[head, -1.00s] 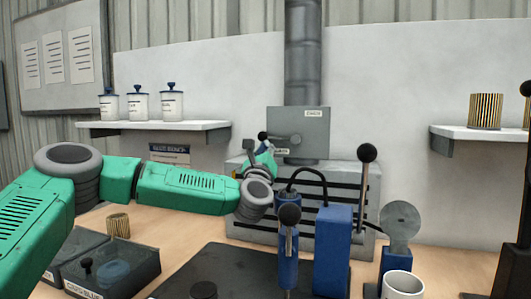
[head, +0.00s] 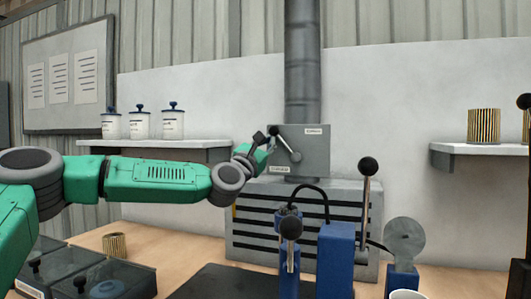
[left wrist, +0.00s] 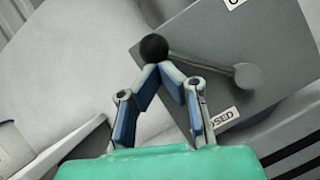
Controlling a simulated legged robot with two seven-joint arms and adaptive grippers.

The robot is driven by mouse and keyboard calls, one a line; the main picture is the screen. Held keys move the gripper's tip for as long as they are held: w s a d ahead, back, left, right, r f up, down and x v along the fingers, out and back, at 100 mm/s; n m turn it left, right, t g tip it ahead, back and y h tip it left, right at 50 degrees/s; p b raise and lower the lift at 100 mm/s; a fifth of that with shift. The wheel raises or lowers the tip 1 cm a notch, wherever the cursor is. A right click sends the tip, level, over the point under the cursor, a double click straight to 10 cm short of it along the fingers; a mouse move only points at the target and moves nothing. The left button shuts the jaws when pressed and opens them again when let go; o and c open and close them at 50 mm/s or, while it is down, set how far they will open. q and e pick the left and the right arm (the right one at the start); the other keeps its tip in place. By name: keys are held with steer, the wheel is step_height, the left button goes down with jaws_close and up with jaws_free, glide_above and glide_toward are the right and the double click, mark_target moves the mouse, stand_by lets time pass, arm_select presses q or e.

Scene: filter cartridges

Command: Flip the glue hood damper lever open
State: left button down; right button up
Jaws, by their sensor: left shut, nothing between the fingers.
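The damper lever (head: 286,145) is a thin grey bar on a grey plate (head: 315,155) at the foot of the duct. It slants up and left from its pivot to a black ball knob (head: 273,131). In the left wrist view the lever (left wrist: 205,63) runs from a round pivot to the knob (left wrist: 154,47). My left gripper (left wrist: 165,72) is shut and empty, its fingertips right below the knob, seemingly touching it. In the head view the gripper (head: 262,142) is left of the plate. A label reading CLOSED (left wrist: 222,118) is partly hidden by a finger.
A slatted grey box (head: 250,225) stands under the plate. A blue press with a ball-topped lever (head: 365,210) stands in front. A shelf (head: 165,143) with lidded jars is behind my left arm; another shelf (head: 480,149) holds a striped filter.

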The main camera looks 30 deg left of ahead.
mark_target(288, 127)
arm_select(q)
steer(key=m+h, duration=0.1)
steer(key=d+r+m+h+p, duration=0.1)
steer(key=m, duration=0.1)
steer(key=r+m+g, duration=0.1)
steer(key=m, duration=0.1)
steer(key=shift+w+d+r+h, duration=0.2)
steer(key=shift+d+h, duration=0.15)
steer(key=shift+h, duration=0.05)
steer(key=shift+w+d+r+m+g+h+p, duration=0.1)
steer(key=shift+d+r+m+g+h+p, duration=0.25)
steer(key=shift+m, duration=0.45)
steer(key=shift+w+d+r+m+g+h+p, duration=0.15)
steer(key=shift+d+m+h+p, duration=0.2)
steer(key=shift+m+p, duration=0.35)
steer(key=shift+f+m, duration=0.15)
steer(key=shift+m, duration=0.15)
steer(key=shift+d, duration=0.1)
